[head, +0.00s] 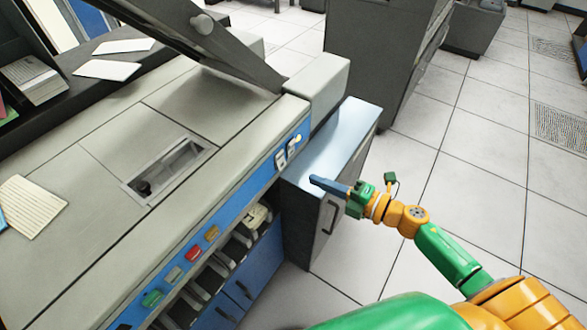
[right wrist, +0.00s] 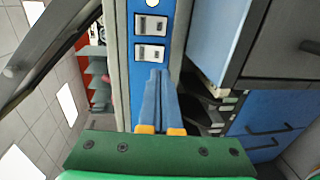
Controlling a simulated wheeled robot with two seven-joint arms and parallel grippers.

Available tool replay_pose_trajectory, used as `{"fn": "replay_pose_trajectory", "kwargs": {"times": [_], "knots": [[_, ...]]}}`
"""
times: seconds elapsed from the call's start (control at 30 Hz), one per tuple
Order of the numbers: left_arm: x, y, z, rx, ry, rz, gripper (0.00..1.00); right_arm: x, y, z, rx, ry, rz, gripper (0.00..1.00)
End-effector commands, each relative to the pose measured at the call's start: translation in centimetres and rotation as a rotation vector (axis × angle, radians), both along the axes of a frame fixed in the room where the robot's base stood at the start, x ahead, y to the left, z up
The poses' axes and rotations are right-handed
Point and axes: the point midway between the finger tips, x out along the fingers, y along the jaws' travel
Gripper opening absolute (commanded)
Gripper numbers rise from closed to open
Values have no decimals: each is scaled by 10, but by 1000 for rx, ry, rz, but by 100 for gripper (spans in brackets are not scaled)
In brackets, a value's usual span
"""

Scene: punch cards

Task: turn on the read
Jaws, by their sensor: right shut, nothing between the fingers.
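Two white switches sit on the blue front strip of the grey card machine. In the head view they are the nearer switch (head: 281,160) and the farther switch (head: 292,146). The right wrist view shows them as an upper switch (right wrist: 151,25) and a lower switch (right wrist: 150,54). I cannot read any label to tell which is the read switch. My right gripper (head: 315,180) is shut and empty, to the right of the switches in the head view. In the wrist view its blue fingertips (right wrist: 160,72) show just below the lower switch; I cannot see contact. My left gripper is out of view.
A yellow light (head: 299,137) sits beside the switches. Green (head: 152,298), grey, red (head: 193,253) and orange (head: 211,232) buttons line the same strip above card slots. A grey cabinet (head: 335,140) stands near my right gripper. Cards (head: 33,205) lie at the left. Tiled floor at the right is open.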

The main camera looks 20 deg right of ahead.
Motion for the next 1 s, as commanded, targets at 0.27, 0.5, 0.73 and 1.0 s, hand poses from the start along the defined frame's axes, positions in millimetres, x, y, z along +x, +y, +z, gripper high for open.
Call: {"fn": "replay_pose_trajectory", "kwargs": {"times": [0.27,0.5,0.73,1.0], "knots": [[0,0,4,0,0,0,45,44,34,-6,3,-2,0,0],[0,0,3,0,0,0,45,60,47,-10,0,0,0,0],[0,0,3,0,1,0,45,60,47,-11,0,1,0,0],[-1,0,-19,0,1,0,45,64,51,-16,34,-42,1,0]]}}
